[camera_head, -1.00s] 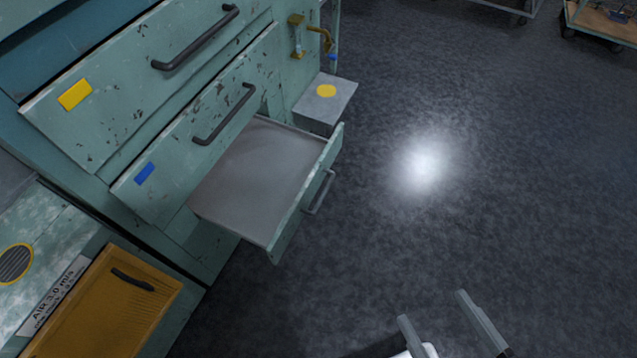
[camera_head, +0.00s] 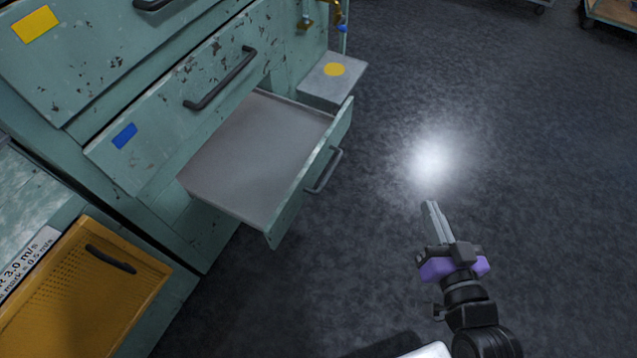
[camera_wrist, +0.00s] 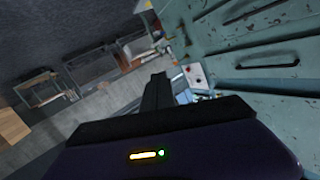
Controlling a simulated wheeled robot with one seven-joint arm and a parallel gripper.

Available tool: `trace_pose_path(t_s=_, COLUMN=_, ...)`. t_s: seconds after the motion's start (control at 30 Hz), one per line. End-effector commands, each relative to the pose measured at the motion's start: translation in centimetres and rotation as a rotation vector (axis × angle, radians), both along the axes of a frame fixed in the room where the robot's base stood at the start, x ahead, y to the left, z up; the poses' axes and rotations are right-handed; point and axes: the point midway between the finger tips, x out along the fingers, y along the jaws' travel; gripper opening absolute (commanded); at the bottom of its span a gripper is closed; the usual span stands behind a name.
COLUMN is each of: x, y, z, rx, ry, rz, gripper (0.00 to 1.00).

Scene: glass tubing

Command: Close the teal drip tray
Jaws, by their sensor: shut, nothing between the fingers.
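The teal drip tray (camera_head: 312,186) is a low drawer pulled out from the cabinet, with a grey flat inside and a dark bar handle (camera_head: 324,171) on its front. It is empty. My gripper (camera_head: 431,204) is to the right of the tray front in the head view, apart from it, with its fingers together and nothing between them. In the wrist view my gripper (camera_wrist: 157,78) points past the teal cabinet. I cannot make out the tray clearly in that view.
Above the tray are teal drawer fronts, one with a blue label (camera_head: 125,136), one with a yellow label (camera_head: 35,24). A yellow panel (camera_head: 85,290) is at lower left. Dark floor right of the tray is clear.

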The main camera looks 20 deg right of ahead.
Motion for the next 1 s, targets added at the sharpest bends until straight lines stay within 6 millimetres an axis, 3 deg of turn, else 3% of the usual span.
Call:
trace_pose_path(t_s=0.03, x=2.0, y=-1.2, z=-2.8, rx=0.045, ry=0.003, rz=-0.017, gripper=0.00)
trace_pose_path(t_s=0.3, x=11.4, y=-5.3, z=-12.4, rx=0.377, ry=0.091, rz=-0.032, gripper=0.00)
trace_pose_path(t_s=0.47, x=16.8, y=-5.9, z=-16.0, rx=0.620, ry=0.152, rz=0.033, gripper=0.00)
trace_pose_path(t_s=0.6, x=20.7, y=-4.6, z=-17.3, rx=0.845, ry=0.218, rz=0.156, gripper=0.00)
trace_pose_path(t_s=0.73, x=22.0, y=-1.7, z=-16.9, rx=1.040, ry=0.306, rz=0.313, gripper=0.00)
trace_pose_path(t_s=0.9, x=19.6, y=2.7, z=-17.4, rx=1.202, ry=0.435, rz=0.471, gripper=0.00)
trace_pose_path(t_s=1.0, x=18.6, y=4.1, z=-17.2, rx=1.232, ry=0.476, rz=0.525, gripper=0.00)
